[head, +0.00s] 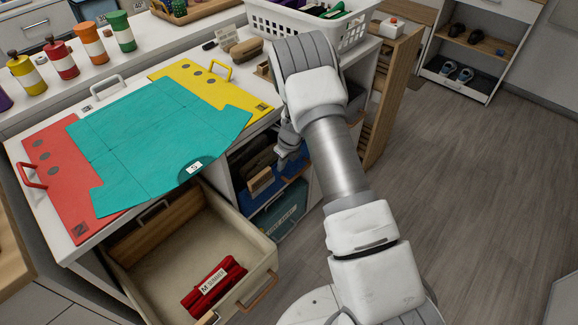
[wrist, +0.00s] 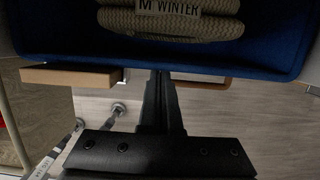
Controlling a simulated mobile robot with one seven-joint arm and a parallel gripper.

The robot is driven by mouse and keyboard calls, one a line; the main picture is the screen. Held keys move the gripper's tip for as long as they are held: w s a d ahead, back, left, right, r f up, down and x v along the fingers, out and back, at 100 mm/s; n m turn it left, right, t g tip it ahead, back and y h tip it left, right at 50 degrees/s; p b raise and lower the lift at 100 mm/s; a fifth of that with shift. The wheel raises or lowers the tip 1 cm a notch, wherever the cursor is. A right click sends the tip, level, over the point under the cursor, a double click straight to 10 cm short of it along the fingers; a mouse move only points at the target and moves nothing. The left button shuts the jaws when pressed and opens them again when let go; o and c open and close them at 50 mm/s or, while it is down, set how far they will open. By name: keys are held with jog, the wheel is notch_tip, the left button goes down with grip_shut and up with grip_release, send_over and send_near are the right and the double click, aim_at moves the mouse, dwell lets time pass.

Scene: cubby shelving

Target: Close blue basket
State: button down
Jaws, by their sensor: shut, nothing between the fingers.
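The blue basket (head: 272,197) is in the shelving below the counter in the head view, partly hidden by my arm. In the wrist view its blue wall (wrist: 60,45) fills the top, with a folded beige knit item (wrist: 165,22) labelled "M WINTER" inside. My gripper (wrist: 160,76) is shut and empty, with its fingertips at the basket's lower edge in the picture; I cannot tell whether they touch it. In the head view my gripper (head: 286,152) is by the cubby opening, and its fingers are hard to make out.
An open drawer (head: 262,246) with red folded clothing (head: 214,286) juts out at left. A teal shirt (head: 155,145) lies on the counter between red (head: 55,165) and yellow (head: 190,75) boards. A white basket (head: 262,20) stands behind. The floor at right is clear.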

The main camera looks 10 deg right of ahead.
jog(key=shift+w+a, duration=0.15)
jog(key=shift+w, duration=0.1)
dwell(0.4)
